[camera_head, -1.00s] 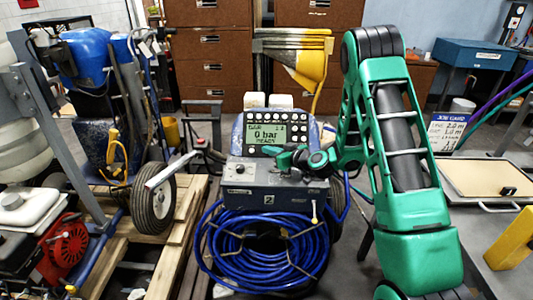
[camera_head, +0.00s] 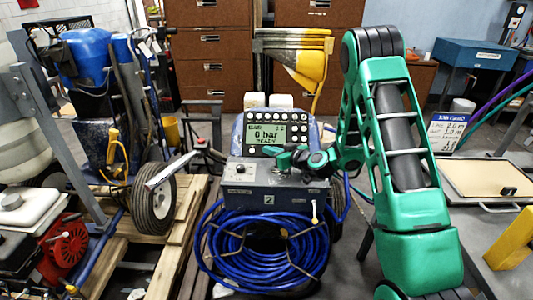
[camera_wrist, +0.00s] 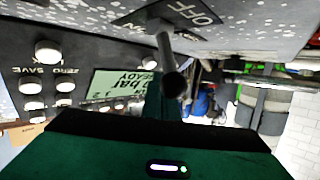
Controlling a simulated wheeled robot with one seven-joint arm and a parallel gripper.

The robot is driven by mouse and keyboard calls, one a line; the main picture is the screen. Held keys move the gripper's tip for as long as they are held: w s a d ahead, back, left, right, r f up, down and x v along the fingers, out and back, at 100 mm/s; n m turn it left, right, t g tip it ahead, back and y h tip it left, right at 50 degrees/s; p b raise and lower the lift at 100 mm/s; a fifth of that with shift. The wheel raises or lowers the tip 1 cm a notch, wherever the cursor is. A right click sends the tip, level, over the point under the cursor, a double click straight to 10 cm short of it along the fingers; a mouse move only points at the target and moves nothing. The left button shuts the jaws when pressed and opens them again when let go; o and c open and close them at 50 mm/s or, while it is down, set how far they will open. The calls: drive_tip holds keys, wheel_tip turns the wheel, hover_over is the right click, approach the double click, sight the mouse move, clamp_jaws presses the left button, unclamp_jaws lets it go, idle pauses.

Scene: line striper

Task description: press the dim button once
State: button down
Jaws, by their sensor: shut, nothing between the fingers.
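The control panel (camera_head: 262,131) on the striper has a lit display reading "0 bar READY", with rows of round white buttons around it. The wrist view shows the display (camera_wrist: 118,92) upside down, with buttons marked ZERO and SAVE beside it. I cannot make out which button is the dim one. My gripper (camera_head: 280,155) is shut and empty, just in front of the panel's lower edge. In the wrist view my gripper (camera_wrist: 160,106) overlaps the display's edge. I cannot tell that it touches any button.
A toggle lever (camera_wrist: 172,72) with an ON/OFF plate stands close to my gripper. A grey box (camera_head: 265,186) marked 2 sits below the panel, above a coiled blue hose (camera_head: 262,245). A wheel (camera_head: 153,203) and wooden pallet are at left, a grey bench at right.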

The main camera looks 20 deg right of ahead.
drive_tip(key=shift+f, duration=0.1)
drive_tip(key=shift+w+d+f, duration=0.1)
drive_tip(key=shift+w+f, duration=0.05)
drive_tip(key=shift+w, duration=0.1)
drive_tip(key=shift+w+d+f, duration=0.1)
drive_tip(key=shift+w+f, duration=0.2)
idle(0.9)
drive_tip(key=shift+s+r, duration=0.1)
drive_tip(key=shift+s, duration=0.05)
idle(0.3)
drive_tip(key=shift+s+a+r, duration=0.2)
drive_tip(key=shift+s+r, duration=0.25)
drive_tip(key=shift+r, duration=0.05)
drive_tip(key=shift+s+a+r, duration=0.25)
drive_tip(key=shift+s+r, duration=0.55)
drive_tip(key=shift+r, duration=0.05)
drive_tip(key=shift+s+a+r, duration=0.2)
drive_tip(key=shift+s+r, duration=0.55)
drive_tip(key=shift+r, duration=0.05)
drive_tip(key=shift+s+r, duration=0.1)
drive_tip(key=shift+s, duration=0.05)
drive_tip(key=shift+a, duration=0.1)
